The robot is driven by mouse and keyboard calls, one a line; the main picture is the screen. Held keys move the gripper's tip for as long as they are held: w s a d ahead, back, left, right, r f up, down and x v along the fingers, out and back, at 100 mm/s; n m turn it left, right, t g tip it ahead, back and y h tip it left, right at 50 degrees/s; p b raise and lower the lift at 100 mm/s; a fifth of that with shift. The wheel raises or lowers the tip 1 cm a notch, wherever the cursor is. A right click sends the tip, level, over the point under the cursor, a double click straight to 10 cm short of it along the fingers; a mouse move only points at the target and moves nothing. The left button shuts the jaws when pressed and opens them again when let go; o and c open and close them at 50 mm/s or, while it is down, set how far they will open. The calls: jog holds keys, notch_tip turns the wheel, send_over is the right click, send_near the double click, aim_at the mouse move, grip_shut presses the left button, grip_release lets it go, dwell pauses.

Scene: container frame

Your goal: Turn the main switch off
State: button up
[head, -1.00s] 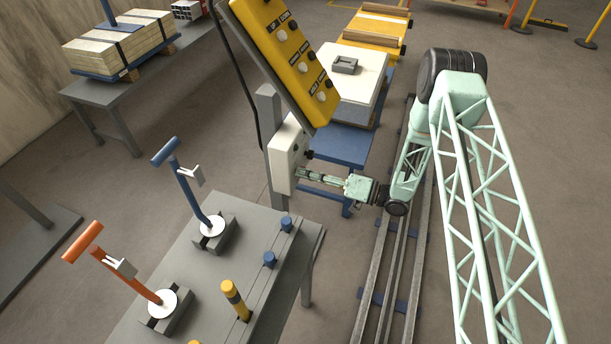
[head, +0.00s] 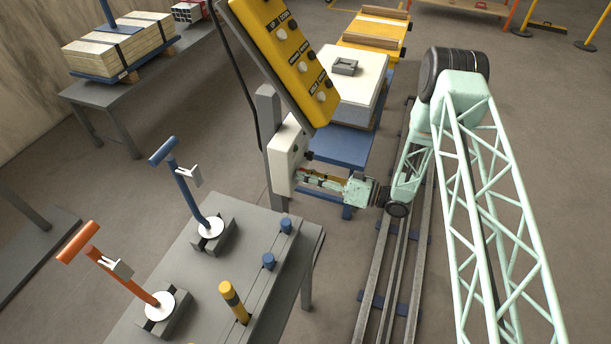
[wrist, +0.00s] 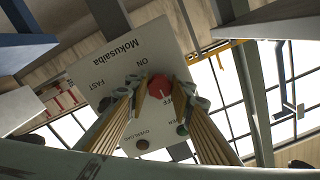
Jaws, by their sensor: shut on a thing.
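The main switch is a round red knob (wrist: 160,87) on a white panel (wrist: 122,60) marked Mokusaiba, with ON and OFF on opposite sides of it. A pale line shows on the knob; I cannot tell clearly which label it points to. My gripper (wrist: 161,95) is shut on the knob, one finger on each side. In the head view my gripper (head: 301,175) reaches left to the face of the white switch box (head: 284,150) on a grey post; the knob is hidden there.
A yellow button pendant (head: 285,55) hangs just above the switch box. A blue cart (head: 340,146) stands behind my gripper. A grey table (head: 240,215) with orange and blue T-handled levers is at the front left. Green and dark small parts sit lower on the panel.

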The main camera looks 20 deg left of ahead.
jog(key=o, duration=0.9)
jog(key=shift+c, duration=0.2)
jog(key=shift+d, duration=0.15)
jog(key=d, duration=1.1)
jog(key=shift+s+d, duration=0.35)
